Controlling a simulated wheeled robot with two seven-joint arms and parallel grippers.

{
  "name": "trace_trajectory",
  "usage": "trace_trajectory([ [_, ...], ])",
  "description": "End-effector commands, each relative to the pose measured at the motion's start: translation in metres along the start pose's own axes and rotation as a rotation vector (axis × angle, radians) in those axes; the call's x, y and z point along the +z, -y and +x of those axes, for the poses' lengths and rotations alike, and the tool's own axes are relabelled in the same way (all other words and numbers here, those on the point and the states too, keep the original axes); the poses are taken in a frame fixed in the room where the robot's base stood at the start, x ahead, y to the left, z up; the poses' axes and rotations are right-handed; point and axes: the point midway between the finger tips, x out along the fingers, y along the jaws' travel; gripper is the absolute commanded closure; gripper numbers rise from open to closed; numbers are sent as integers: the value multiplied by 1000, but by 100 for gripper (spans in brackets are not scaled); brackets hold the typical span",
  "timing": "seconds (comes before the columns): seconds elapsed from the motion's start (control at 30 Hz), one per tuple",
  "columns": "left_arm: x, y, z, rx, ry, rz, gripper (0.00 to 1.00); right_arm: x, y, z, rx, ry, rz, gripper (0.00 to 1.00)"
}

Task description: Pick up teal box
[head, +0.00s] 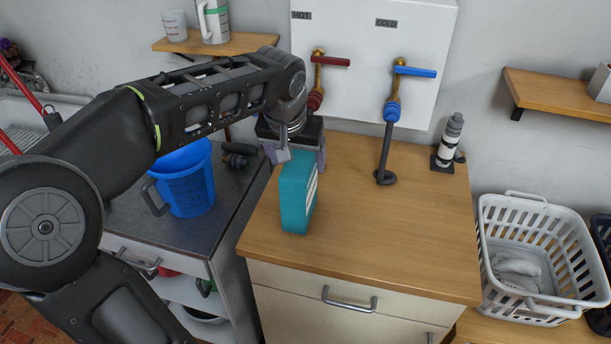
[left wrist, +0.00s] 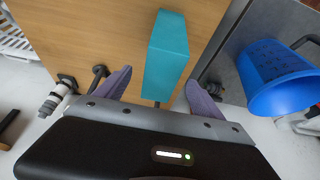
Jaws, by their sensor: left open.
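The teal box (head: 297,193) stands upright on the wooden counter top near its left edge, with a pale label on its right side. My left gripper (head: 296,150) is just behind and above the box in the head view, its fingers pointing down. In the left wrist view the teal box (left wrist: 167,55) lies ahead of and between the two spread purple fingers of the left gripper (left wrist: 158,85). The gripper is open, and a gap shows on each side of the box. My right gripper is not in view.
A blue bucket (head: 186,182) stands on the dark counter to the left. Behind are a hot and cold tap panel (head: 350,25), a hanging hose (head: 386,145) and a striped bottle (head: 450,140). A white basket (head: 530,210) is at right. The wooden counter's front right is clear.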

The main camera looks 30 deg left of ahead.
Motion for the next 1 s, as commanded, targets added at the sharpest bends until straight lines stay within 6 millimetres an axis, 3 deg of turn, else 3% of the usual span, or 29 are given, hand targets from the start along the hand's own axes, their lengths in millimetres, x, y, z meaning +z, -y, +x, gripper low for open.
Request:
trace_trajectory([
  [0.43, 0, 0, 1, 0, 0, 0, 22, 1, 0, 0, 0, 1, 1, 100],
  [0.73, 0, 0, 26, 0, 2, 0, 22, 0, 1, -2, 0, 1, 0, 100],
  [1.0, 0, 0, 27, 0, 1, 0, 22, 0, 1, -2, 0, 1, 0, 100],
])
